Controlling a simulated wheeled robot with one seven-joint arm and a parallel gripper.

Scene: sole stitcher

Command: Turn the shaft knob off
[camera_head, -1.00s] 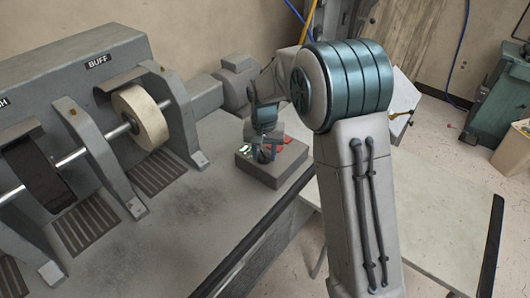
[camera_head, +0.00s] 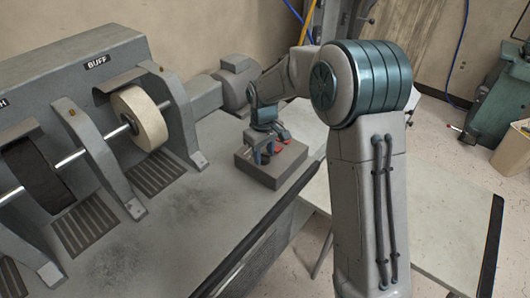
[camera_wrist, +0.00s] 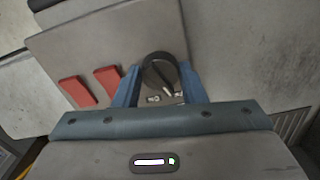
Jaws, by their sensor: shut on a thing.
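The shaft knob (camera_wrist: 157,66) is a round dark dial on the grey control box (camera_wrist: 105,40). It sits between the two blue fingers of my gripper (camera_wrist: 161,84), which is shut on it. A pale pointer line on the knob slants to the lower right in the wrist view, toward the right one of two small labels. In the head view my gripper (camera_head: 265,149) is over the control box (camera_head: 268,176) at the bench's right end, and the knob is mostly hidden there.
Two red buttons (camera_wrist: 92,88) lie beside the knob on the box top. The grey machine with a pale buffing wheel (camera_head: 140,117) and a dark wheel (camera_head: 38,174) stands at left. The bench top (camera_head: 185,225) in front of it is clear.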

